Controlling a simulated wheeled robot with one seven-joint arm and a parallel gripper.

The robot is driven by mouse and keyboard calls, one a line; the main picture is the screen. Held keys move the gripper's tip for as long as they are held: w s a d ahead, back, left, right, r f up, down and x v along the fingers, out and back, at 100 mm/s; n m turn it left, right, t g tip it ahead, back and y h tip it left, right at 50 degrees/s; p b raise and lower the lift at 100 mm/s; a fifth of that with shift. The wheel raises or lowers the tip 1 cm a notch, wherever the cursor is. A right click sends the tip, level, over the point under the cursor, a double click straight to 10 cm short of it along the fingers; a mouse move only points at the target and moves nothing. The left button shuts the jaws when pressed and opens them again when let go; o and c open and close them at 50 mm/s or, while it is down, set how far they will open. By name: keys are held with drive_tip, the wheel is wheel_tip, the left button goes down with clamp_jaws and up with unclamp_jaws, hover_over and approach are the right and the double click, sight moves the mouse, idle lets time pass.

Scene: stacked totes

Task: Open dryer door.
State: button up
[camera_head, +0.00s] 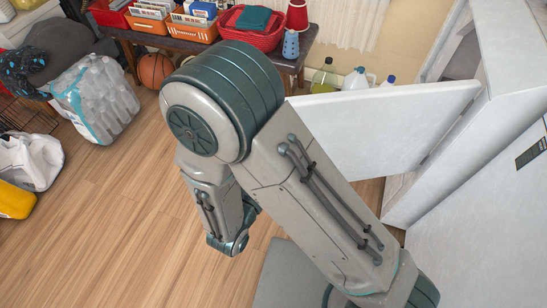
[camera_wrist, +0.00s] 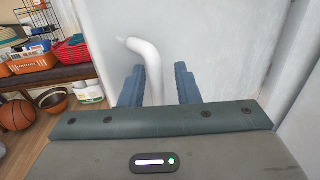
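A white door panel (camera_head: 395,125) stands swung out from a white appliance body (camera_head: 445,150) in the head view, with a dark gap behind it. In the wrist view a white upright surface (camera_wrist: 215,40) fills the middle and right. A curved white handle-like bar (camera_wrist: 148,58) runs down from the upper left into the space between my fingers. My gripper (camera_wrist: 158,72) shows two blue fingers set apart, one on each side of the bar's lower part. I cannot tell whether either finger touches it. My gripper is hidden in the head view.
A bench (camera_head: 190,45) with red and orange baskets stands at the back. A basketball (camera_head: 155,70), bottle pack (camera_head: 98,98) and white bag (camera_head: 32,160) lie left. Bottles (camera_head: 355,79) stand behind the panel. Wooden floor (camera_head: 120,220) at left is clear.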

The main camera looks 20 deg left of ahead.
drive_tip(key=v, duration=1.3)
drive_tip(key=shift+s+p, duration=0.4)
drive_tip(key=shift+p, duration=0.05)
drive_tip(key=shift+a, duration=0.15)
